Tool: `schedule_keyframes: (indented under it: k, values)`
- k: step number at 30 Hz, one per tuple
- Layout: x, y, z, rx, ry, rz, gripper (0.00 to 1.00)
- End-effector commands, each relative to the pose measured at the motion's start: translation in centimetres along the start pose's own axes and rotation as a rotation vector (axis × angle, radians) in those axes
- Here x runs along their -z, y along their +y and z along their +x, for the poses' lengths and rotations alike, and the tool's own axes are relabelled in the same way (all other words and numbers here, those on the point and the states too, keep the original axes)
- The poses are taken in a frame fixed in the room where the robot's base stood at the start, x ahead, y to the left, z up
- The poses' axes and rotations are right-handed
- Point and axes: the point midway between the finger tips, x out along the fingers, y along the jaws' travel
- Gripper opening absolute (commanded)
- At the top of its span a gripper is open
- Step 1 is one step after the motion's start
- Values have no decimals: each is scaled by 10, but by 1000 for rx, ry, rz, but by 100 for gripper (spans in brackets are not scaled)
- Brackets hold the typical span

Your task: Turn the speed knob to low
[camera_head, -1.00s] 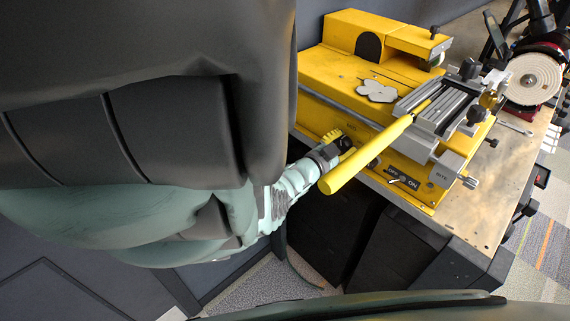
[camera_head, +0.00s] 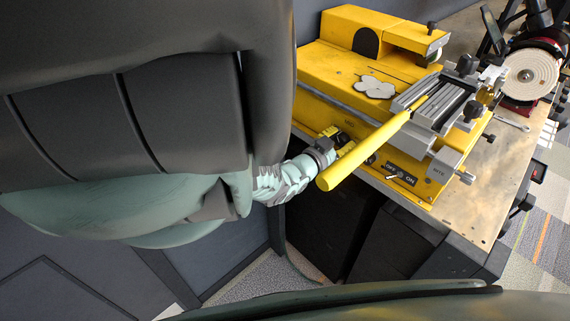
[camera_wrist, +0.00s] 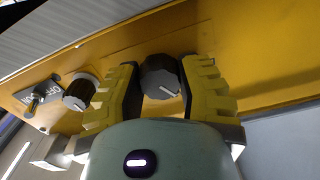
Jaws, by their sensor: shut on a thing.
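A dark round knob (camera_wrist: 160,77) with a white pointer line is on the yellow front panel of the machine. In the wrist view the line points down and right. My gripper (camera_wrist: 158,85) has its yellow fingers on both sides of this knob and is shut on it. In the head view my gripper (camera_head: 337,140) is at the machine's front face, left of the yellow grip; the held knob is mostly hidden there. A second dark knob (camera_wrist: 78,92) sits to the left in the wrist view. I cannot read a speed label or a low mark.
An OFF/ON toggle switch (camera_wrist: 37,97) is left of the second knob. A yellow grip (camera_head: 360,153) sticks out over the front from a grey clamp (camera_head: 438,102), close to my gripper. The bench (camera_head: 485,200) is mostly bare at right.

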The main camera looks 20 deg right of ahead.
Motion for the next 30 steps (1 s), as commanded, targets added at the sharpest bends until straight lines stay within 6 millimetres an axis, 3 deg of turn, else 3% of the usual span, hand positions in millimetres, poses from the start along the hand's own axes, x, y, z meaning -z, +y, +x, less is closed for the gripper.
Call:
schedule_keyframes:
  k: [30]
  values:
    - [1,0,1,-2,9,-266,0]
